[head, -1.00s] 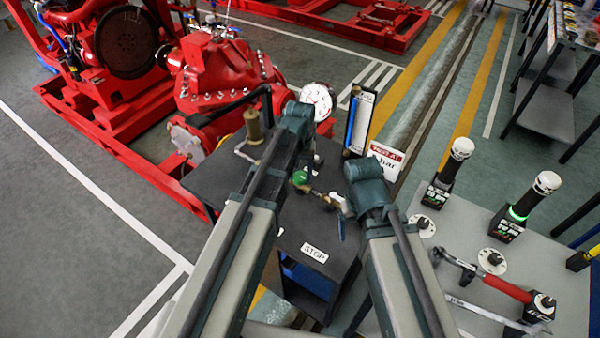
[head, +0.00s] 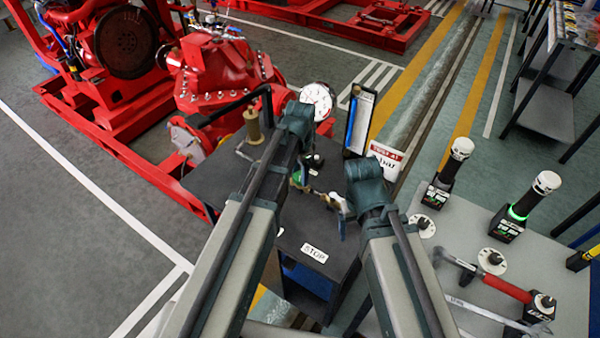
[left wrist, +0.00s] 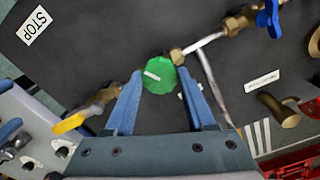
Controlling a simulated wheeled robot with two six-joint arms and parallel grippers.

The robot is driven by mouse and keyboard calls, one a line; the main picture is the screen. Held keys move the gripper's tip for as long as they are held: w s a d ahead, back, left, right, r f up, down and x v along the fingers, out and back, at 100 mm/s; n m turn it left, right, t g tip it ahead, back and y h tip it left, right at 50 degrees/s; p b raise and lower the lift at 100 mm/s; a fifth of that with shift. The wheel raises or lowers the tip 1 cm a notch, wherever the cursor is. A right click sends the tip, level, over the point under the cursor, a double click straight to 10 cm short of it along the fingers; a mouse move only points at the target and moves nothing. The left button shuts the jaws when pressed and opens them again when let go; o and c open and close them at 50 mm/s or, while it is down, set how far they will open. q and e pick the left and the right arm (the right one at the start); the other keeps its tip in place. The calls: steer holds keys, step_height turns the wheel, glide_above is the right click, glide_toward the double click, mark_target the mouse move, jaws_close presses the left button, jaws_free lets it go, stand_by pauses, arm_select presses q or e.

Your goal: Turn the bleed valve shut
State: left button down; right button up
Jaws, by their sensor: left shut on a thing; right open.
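A green round knob (left wrist: 158,76) with a pale mark sits on brass pipework above the dark bench top; I take it to be the bleed valve. My left gripper (left wrist: 159,80) is shut on this knob, a blue finger at each side of it. In the head view the knob (head: 296,180) is mostly hidden behind my left arm. My right gripper (head: 341,214) is open beside the brass pipework, to the right of the knob; its fingers are small and partly hidden by its wrist.
On the same line are a yellow-handled valve (left wrist: 72,123) and a blue-handled valve (left wrist: 269,20). A STOP label (head: 314,252) lies on the bench top. A dial gauge (head: 317,98) and red pump (head: 225,72) stand behind. A grey table (head: 455,252) with tools is at right.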

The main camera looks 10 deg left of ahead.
mark_target(300, 176)
arm_select(q)
steer(key=m, duration=0.5)
steer(key=shift+m, duration=0.7)
steer(key=shift+c, duration=1.2)
jaws_free()
step_height(300, 176, up, 14)
steer(key=p, duration=1.3)
steer(key=shift+p, duration=0.4)
arm_select(e)
step_height(300, 176, up, 14)
arm_select(q)
steer(key=shift+f, duration=0.3)
arm_select(e)
steer(key=shift+f, duration=0.3)
arm_select(q)
step_height(300, 176, down, 13)
steer(key=b, duration=1.3)
arm_select(e)
step_height(300, 176, down, 13)
steer(key=shift+r, duration=0.1)
